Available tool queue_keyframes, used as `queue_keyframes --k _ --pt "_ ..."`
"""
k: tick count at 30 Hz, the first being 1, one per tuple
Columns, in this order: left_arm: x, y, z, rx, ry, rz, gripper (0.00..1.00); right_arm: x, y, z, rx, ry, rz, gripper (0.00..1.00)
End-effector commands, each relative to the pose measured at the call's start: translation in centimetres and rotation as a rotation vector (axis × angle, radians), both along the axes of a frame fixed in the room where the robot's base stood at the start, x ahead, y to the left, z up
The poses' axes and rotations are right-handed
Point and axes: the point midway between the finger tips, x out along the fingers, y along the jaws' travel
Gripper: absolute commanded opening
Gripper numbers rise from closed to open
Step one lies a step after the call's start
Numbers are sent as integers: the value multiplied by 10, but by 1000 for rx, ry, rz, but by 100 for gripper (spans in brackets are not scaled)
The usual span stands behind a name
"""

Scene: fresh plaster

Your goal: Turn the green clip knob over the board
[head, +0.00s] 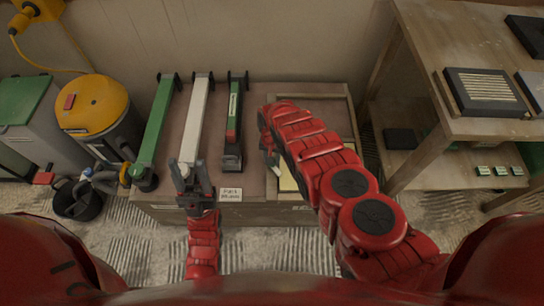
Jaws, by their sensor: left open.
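A pale board (288,184) shows in part inside a wooden frame on the right of the bench, mostly covered by my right arm. I cannot make out a green clip knob on it; my arm may hide it. My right gripper (268,150) is over the frame's left side, largely hidden by its own wrist, with a small whitish piece (275,171) just beside it. I cannot tell whether its jaws are apart. My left gripper (187,168) is open at the near end of a long white bar (196,115), its fingers around or above that end.
A yellow vacuum (95,100) stands left. A wooden shelf unit (428,60) stands close on the right.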

Motion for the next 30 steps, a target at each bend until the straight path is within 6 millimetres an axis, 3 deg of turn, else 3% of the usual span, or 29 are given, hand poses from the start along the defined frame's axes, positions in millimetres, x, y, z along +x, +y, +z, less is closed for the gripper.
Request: queue_keyframes --k 18,30 --pt "0 0 3 0 0 0 50 -1 1 -1 1 2 582 0" --pt "0 0 -3 0 0 0 50 -1 1 -1 0 2 870 0"
